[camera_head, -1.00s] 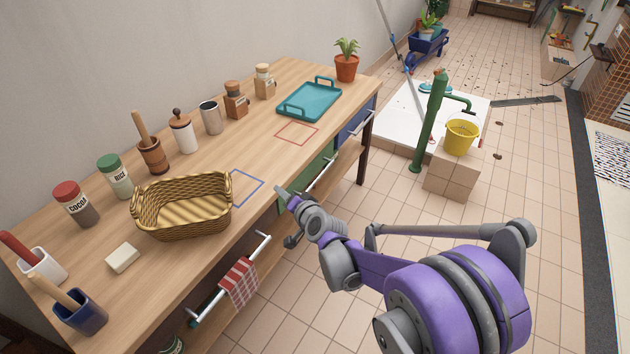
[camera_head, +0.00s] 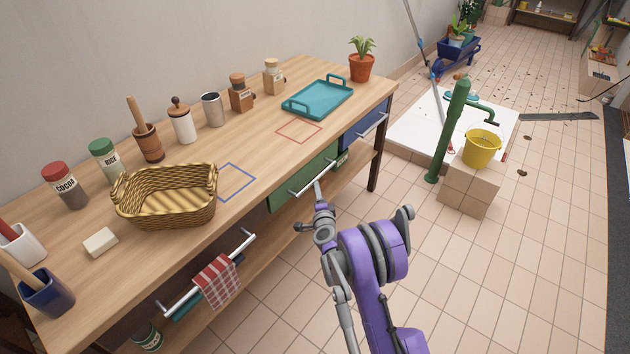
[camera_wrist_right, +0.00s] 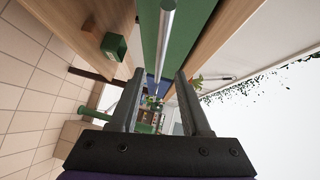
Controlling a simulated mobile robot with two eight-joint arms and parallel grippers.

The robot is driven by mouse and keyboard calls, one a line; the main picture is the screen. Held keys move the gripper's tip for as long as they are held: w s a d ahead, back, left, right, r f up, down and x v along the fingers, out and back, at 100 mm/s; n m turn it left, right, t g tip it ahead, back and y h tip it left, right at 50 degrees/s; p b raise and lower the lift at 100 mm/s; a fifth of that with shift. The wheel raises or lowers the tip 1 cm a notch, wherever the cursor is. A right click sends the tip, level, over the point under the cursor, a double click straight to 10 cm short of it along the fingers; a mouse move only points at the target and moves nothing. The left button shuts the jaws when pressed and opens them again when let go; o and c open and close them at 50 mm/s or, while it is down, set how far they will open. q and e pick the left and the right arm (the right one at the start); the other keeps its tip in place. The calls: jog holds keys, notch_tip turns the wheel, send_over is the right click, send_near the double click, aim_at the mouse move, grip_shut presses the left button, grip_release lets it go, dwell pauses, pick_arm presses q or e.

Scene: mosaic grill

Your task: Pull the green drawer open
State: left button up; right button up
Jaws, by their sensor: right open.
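The green drawer (camera_head: 290,186) sits under the tabletop in the middle of the workbench, with a silver bar handle (camera_head: 322,178) along its front. It looks shut. In the right wrist view the green drawer front (camera_wrist_right: 190,28) and the handle (camera_wrist_right: 166,40) run down from the top edge. My right gripper (camera_head: 317,186) is in front of the drawer, close to the handle. In the right wrist view its two fingers (camera_wrist_right: 156,98) are open, and the bar lies ahead between their lines. I cannot tell whether they touch it. My left gripper is not in view.
A blue drawer (camera_head: 352,137) is to the right, and a bar with a red checked towel (camera_head: 217,282) to the left. The workbench (camera_head: 262,160) carries a wicker basket (camera_head: 165,205) and a teal tray (camera_head: 318,106). The tiled floor in front is clear.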

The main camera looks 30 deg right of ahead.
aim_at(315, 179)
jog(key=x, duration=0.7)
jog(key=shift+w+d, duration=0.2)
jog(key=shift+w, duration=0.15)
jog(key=shift+c, duration=0.3)
grip_shut()
dwell(0.8)
